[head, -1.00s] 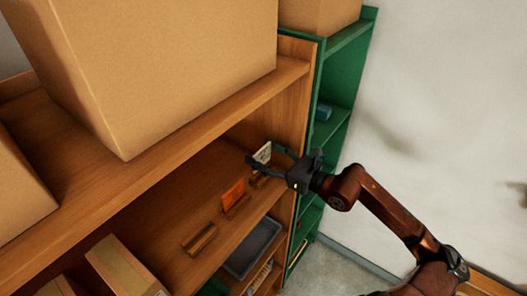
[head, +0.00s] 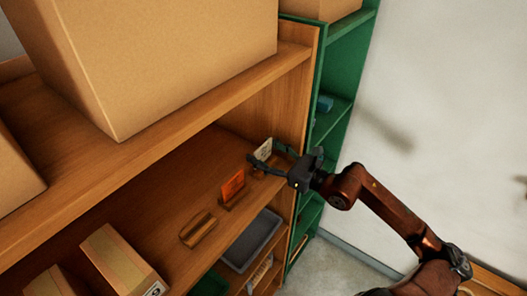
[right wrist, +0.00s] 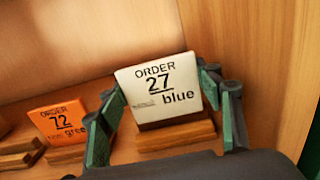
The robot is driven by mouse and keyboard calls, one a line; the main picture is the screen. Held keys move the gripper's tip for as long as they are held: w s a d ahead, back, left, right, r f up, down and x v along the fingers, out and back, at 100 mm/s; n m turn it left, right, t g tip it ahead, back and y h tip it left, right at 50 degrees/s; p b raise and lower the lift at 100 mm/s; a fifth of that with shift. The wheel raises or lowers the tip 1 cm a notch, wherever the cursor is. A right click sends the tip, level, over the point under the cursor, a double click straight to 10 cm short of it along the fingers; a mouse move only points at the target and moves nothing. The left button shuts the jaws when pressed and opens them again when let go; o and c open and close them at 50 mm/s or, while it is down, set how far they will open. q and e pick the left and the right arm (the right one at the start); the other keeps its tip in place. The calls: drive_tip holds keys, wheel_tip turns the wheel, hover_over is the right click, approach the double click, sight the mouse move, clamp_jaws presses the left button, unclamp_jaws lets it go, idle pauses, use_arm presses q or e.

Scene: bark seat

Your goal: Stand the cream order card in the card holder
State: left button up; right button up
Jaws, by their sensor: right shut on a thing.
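The cream order card (head: 263,150) stands near the right end of the open middle shelf. In the right wrist view it reads "ORDER 27 blue" (right wrist: 157,92) and leans back slightly. A wooden card holder (right wrist: 176,138) is directly below it; the card's lower edge meets the block, but I cannot tell whether it sits in the slot. My right gripper (head: 264,154) is shut on the card, with one green-and-dark finger at each side edge. My left gripper is not in view.
An orange card (head: 233,186) stands in another wooden block to the left. An empty wooden block (head: 198,230) lies further left. The wooden side wall (right wrist: 265,60) rises close right of my gripper. A large carton (head: 180,60) sits on the shelf above. A grey tray (head: 250,240) is below.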

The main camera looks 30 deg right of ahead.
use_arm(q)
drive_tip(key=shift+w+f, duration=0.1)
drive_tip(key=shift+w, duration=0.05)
use_arm(e)
drive_tip(key=shift+f, duration=0.55)
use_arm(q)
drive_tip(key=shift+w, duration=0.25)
use_arm(e)
drive_tip(key=shift+d, duration=0.1)
drive_tip(key=shift+d+r, duration=0.1)
drive_tip(key=shift+r, duration=0.05)
use_arm(q)
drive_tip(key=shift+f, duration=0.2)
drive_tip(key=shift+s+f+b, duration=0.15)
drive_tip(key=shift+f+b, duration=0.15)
drive_tip(key=shift+b, duration=0.3)
use_arm(e)
drive_tip(key=shift+f, duration=0.35)
drive_tip(key=o, duration=1.2)
drive_tip(key=shift+o, duration=0.4)
